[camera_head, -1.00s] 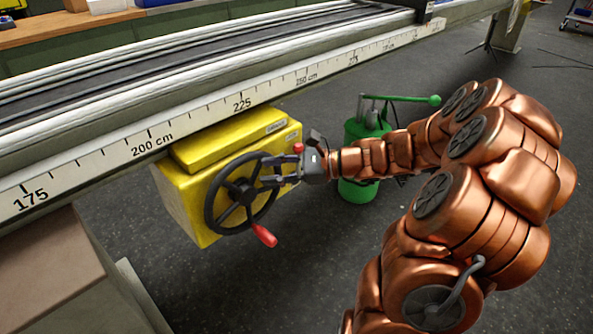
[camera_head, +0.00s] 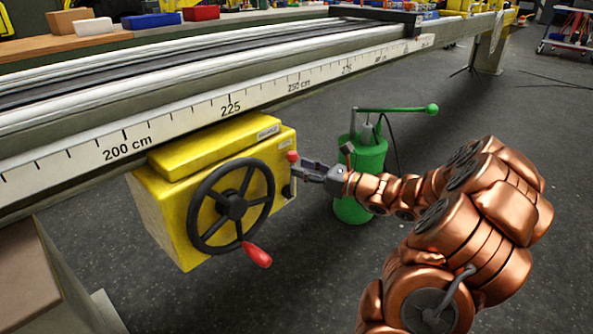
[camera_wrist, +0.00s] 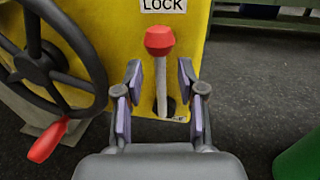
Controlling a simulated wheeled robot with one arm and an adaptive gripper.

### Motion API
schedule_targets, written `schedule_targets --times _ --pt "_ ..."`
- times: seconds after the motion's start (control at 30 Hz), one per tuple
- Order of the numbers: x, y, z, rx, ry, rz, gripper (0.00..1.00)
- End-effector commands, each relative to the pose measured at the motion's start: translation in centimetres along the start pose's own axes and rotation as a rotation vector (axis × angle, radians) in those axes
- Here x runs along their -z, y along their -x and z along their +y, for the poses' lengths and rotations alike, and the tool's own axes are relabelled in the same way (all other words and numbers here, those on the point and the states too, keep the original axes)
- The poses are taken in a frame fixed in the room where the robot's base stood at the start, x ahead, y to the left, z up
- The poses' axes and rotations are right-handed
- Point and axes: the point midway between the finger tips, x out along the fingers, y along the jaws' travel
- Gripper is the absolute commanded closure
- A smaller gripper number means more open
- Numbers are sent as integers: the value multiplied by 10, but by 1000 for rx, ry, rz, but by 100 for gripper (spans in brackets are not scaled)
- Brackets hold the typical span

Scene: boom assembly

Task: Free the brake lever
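The brake lever has a red knob (camera_wrist: 159,40) on a pale grey shaft and stands upright under a "LOCK" label (camera_wrist: 163,5) in the wrist view. Its red knob (camera_head: 292,156) also shows in the head view, at the right edge of the yellow box (camera_head: 185,225). My gripper (camera_wrist: 160,85) is open, with one finger pad on each side of the lever's shaft and a gap on both sides. In the head view my gripper (camera_head: 302,170) is at the box's right side, just below the red knob. Whether the shaft lies fully between the pads in depth is unclear.
A black handwheel (camera_head: 232,206) with a red handle (camera_head: 257,254) is on the box, left of my gripper. A green canister (camera_head: 360,165) with a pump lever stands behind my wrist. The rail with a centimetre scale (camera_head: 190,122) runs above the box.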

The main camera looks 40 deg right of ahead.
Motion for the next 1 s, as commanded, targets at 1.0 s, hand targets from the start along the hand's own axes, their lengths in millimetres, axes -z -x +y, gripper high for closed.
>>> schedule_targets --times 1.0 --pt "0 -26 -1 1 1 1 100"
